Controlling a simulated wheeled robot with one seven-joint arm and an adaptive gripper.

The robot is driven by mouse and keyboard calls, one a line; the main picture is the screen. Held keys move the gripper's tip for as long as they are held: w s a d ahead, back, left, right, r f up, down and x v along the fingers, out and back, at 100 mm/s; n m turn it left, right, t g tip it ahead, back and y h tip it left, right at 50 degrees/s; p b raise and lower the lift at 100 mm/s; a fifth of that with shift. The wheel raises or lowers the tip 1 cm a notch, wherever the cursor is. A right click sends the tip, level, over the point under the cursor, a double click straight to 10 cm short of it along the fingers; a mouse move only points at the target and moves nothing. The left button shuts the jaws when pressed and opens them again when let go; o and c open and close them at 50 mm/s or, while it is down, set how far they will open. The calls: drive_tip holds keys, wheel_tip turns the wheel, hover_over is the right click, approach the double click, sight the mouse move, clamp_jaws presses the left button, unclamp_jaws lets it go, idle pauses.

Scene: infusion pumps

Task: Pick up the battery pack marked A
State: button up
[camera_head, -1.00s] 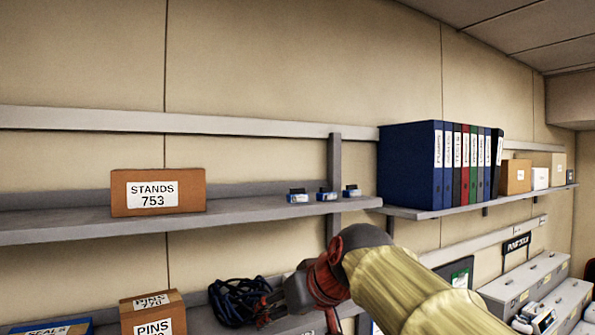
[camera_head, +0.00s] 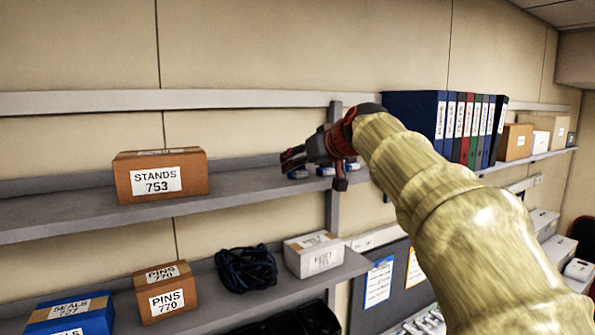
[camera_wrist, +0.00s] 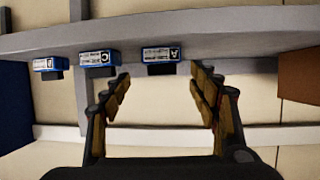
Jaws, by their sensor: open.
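Battery pack A (camera_wrist: 161,54) is blue with a white label and stands on the upper shelf. In the wrist view, which looks upside down, it lies between and just past the fingertips of my gripper (camera_wrist: 160,88), not touching them as far as I can tell. In the head view pack A (camera_head: 298,174) is the leftmost pack, partly hidden by my gripper (camera_head: 292,160). My gripper is open and empty. A pack marked C (camera_wrist: 95,58) stands beside it, close to one finger. A third pack (camera_wrist: 47,65) is farther along; its letter is unreadable.
The STANDS 753 box (camera_head: 160,177) is left on the same shelf (camera_head: 240,186), with free room between. Binders (camera_head: 415,120) stand to the right. A shelf upright (camera_head: 333,207) is close to my gripper. The lower shelf holds boxes and a dark cable coil (camera_head: 246,268).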

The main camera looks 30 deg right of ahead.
sight(297, 169)
drive_tip(key=shift+p+x, duration=0.6)
drive_tip(key=shift+x, duration=1.35)
drive_tip(key=shift+s+a, duration=0.1)
drive_tip(key=shift+a, duration=0.05)
drive_tip(key=shift+c, duration=0.3)
drive_tip(key=shift+c, duration=0.7)
drive_tip(key=c, duration=1.1)
drive_tip(key=shift+c, duration=0.3)
